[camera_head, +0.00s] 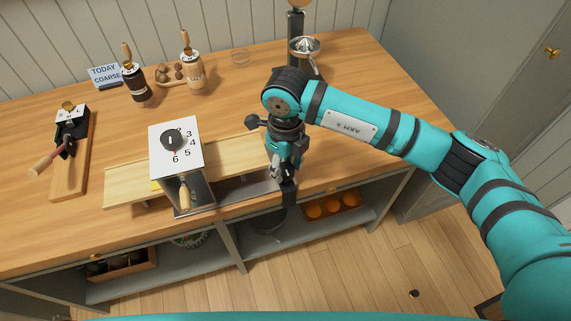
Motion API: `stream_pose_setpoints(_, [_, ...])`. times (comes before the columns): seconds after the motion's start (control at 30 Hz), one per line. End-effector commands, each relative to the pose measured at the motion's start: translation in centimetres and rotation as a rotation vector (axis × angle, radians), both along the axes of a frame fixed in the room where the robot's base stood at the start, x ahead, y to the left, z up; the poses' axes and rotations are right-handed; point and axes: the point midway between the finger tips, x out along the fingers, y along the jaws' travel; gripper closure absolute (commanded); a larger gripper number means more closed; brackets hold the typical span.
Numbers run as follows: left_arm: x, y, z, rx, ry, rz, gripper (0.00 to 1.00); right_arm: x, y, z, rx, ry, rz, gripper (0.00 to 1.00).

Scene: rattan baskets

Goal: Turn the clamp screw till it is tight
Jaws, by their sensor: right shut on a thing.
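My right gripper (288,192) reaches down at the counter's front edge, at the right end of a grey metal strip (240,190). It is shut, and its dark fingers cover most of what they hold, apparently the clamp screw. The screw's thread and how tight it sits cannot be seen. Left of the gripper stands a box with a white top (190,140), a black dial and printed numbers. A wooden handle (185,193) shows at its front. A pale wooden board (125,188) lies under the box. My left gripper is not in view.
At the left, a small black device (70,128) with a wooden handle stands on a board. Two mills (134,82) (193,66), a sign (105,75) and a metal juicer (304,50) stand at the back. Open shelves below hold oranges (332,205). The counter's right end is clear.

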Motion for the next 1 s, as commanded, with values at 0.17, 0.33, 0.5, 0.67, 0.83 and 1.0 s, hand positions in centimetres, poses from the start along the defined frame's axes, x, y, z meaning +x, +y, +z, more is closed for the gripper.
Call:
stream_pose_setpoints(0.17, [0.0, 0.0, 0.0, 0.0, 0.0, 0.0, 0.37, 0.1, 0.0, 0.1, 0.0, -0.002, -0.003, 0.55])
stream_pose_setpoints(0.33, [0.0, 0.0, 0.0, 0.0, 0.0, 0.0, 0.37, 0.1, 0.0, 0.1, 0.0, -0.001, -0.001, 0.37])
stream_pose_setpoints(0.5, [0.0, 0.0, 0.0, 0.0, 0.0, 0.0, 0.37, 0.0, 0.0, 0.0, 0.0, 0.0, -0.001, 0.37])
stream_pose_setpoints(0.67, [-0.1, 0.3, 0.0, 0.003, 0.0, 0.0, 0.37, 0.1, 0.0, 0.7, 0.001, -0.002, 0.0, 0.37])
stream_pose_setpoints(0.83, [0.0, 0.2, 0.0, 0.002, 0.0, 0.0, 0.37, 0.2, 0.0, 3.5, 0.001, -0.005, 0.0, 0.37])
stream_pose_setpoints(1.0, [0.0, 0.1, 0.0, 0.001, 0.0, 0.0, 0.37, 0.2, 0.0, 7.2, 0.001, -0.006, 0.0, 0.37])
